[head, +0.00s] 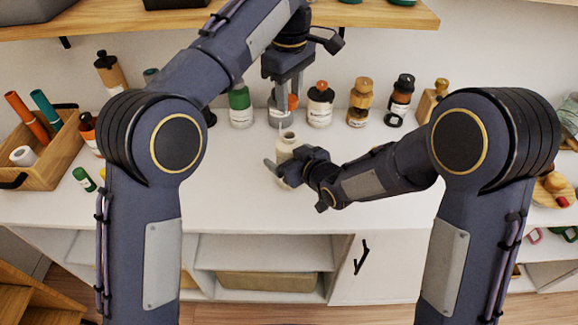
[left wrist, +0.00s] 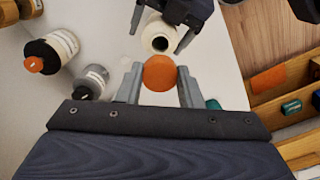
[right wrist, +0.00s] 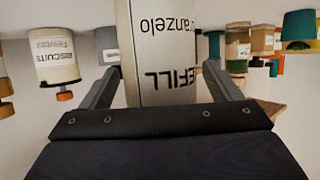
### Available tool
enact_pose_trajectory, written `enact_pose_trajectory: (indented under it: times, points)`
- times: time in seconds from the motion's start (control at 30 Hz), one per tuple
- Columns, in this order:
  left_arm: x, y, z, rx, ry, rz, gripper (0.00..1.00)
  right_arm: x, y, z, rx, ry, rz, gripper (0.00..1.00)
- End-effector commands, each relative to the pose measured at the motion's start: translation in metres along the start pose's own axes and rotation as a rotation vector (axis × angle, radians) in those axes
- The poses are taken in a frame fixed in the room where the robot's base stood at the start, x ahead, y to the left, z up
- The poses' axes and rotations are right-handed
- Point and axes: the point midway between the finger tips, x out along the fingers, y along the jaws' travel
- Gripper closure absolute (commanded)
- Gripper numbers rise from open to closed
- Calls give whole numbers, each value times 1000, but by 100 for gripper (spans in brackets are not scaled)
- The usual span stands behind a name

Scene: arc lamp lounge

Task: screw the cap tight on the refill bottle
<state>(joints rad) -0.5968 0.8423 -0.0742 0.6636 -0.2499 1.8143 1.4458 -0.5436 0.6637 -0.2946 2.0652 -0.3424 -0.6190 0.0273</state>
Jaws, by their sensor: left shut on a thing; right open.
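The refill bottle (head: 289,140) is cream-white and stands upright on the white counter with its neck open. My left gripper (head: 285,112) points down above it, shut on the round orange cap (left wrist: 159,73). The cap is apart from the bottle; the left wrist view shows the bare dark mouth of the bottle (left wrist: 158,36) just beyond it. My right gripper (head: 284,172) is low at the bottle, its fingers open on either side. The right wrist view shows the labelled bottle body (right wrist: 160,50) between those fingers; contact cannot be told.
Behind stand several bottles, among them a green one (head: 240,105), a white one with an orange top (head: 320,105) and a dark one (head: 399,100). A wooden caddy (head: 60,150) and a small green bottle (head: 84,179) are at the left. The front counter is clear.

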Motion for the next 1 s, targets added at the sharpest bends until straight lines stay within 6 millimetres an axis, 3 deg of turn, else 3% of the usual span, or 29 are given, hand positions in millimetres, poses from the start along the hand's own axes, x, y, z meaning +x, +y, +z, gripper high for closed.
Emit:
enact_pose_trajectory:
  times: [0.17,0.67,0.77,1.0]
  points:
    - [0,0,0,0,0,0,88,0,0,0,0,0,0,16]
    - [0,0,0,0,0,0,88,0,0,0,0,0,0,81]
    - [3,0,0,0,0,-1,88,0,0,0,0,0,0,82]
    - [37,-1,1,0,0,-4,88,0,0,0,0,0,0,82]
